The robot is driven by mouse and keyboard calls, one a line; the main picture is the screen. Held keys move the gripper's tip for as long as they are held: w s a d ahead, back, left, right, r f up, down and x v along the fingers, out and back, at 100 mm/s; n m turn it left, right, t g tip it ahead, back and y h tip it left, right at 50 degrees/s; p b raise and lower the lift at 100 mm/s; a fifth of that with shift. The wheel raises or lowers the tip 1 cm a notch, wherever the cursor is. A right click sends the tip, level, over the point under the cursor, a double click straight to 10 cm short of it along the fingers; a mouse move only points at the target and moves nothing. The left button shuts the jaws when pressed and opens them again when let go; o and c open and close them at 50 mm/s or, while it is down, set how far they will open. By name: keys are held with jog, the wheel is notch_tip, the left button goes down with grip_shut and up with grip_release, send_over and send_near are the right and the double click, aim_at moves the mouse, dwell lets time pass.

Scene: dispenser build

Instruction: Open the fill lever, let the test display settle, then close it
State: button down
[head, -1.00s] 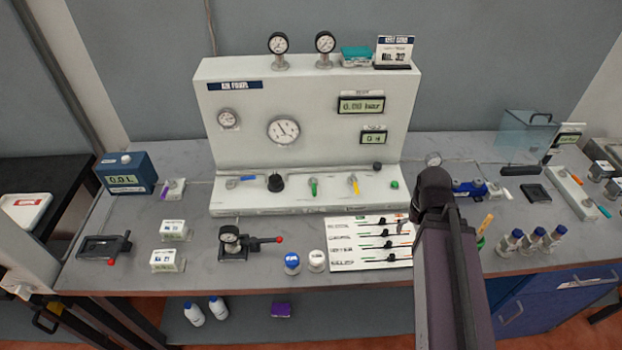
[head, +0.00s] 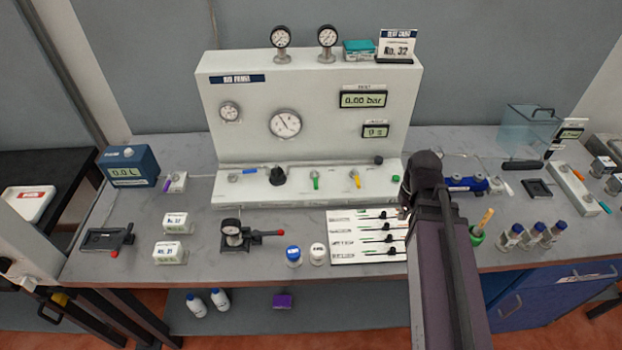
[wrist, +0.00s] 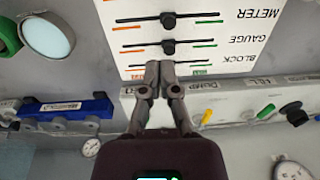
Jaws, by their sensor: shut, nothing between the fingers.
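On the front ledge of the white test panel (head: 245,130) is a green lever (head: 316,182). It also shows in the inverted wrist view (wrist: 265,111), beside a label that seems to read FILL. A yellow lever (head: 356,180) stands beside it, near a label that seems to read DUMP (wrist: 203,90). The test display (head: 363,99) reads 0.00 bar. A smaller display (head: 376,131) below it seems to read 0 s. My gripper (wrist: 159,66) is shut and empty, over the edge of the white slider board, apart from the levers. In the head view my arm mostly hides it.
The white slider board (head: 340,228) lies in front of the panel. A blue lever (head: 248,171) and a black knob (head: 277,176) are left on the ledge. A blue manifold (head: 466,184), a green cup (head: 476,238) and blue-capped bottles (head: 532,234) stand at right.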

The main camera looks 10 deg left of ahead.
jog(key=w+a+r+n+y+p, duration=0.1)
jog(key=w+a+r+n, duration=0.1)
jog(key=w+a+n, duration=0.4)
jog(key=w+a+r+n+y+p, duration=0.1)
jog(key=w+a+n+p, duration=0.15)
jog(key=a, duration=0.55)
notch_tip(320, 180, up, 3)
jog(key=n+y+p, duration=0.1)
jog(key=n+y, duration=0.1)
jog(key=n, duration=0.7)
send_over(315, 179)
jog(key=s+a, duration=0.2)
jog(key=shift+d+g, duration=0.2)
jog(key=shift+g, duration=0.2)
jog(key=shift+f, duration=0.2)
jog(key=b+x, duration=0.9)
jog(key=shift+f, duration=0.45)
jog(key=shift+w+d+f+b, duration=0.1)
jog(key=shift+d+b, duration=0.1)
jog(key=shift+d, duration=0.45)
jog(key=shift+w+d+f+b, duration=0.1)
jog(key=shift+w+d+b, duration=0.05)
jog(key=shift+d, duration=0.5)
jog(key=shift+w+d+f+b, duration=0.1)
jog(key=shift+d+b, duration=0.1)
jog(key=shift+d, duration=0.5)
jog(key=shift+a+n+h, duration=0.15)
jog(key=shift+n+h, duration=0.15)
jog(key=shift+n, duration=0.05)
